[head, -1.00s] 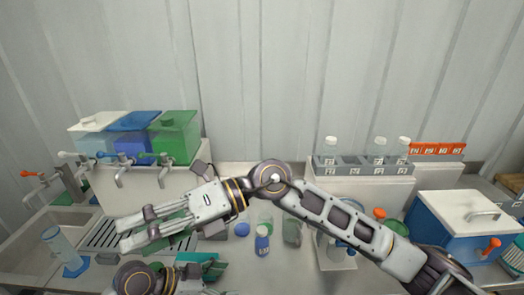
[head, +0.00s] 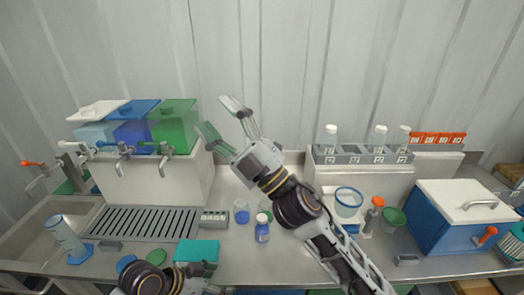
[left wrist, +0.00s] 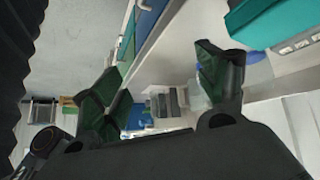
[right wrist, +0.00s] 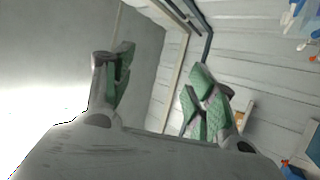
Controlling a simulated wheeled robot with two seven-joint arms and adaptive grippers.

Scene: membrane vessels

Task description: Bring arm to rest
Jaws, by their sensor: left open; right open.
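My right gripper (head: 222,118) is raised above the counter in the head view, in front of the wall and just right of the green tank. Its fingers are spread and empty; they also show apart in the right wrist view (right wrist: 160,95), with only wall and ceiling behind them. My left arm shows at the bottom edge of the head view, below the teal box, and its fingertips are out of that frame. In the left wrist view my left gripper (left wrist: 165,85) is open with nothing between its fingers.
White, blue and green tanks (head: 175,125) with taps stand on a ledge at left, above a drain grate (head: 150,222). A teal box (head: 197,254) and small bottles (head: 262,230) stand on the counter. A bottle rack (head: 362,156) and a blue cooler (head: 450,235) are at right.

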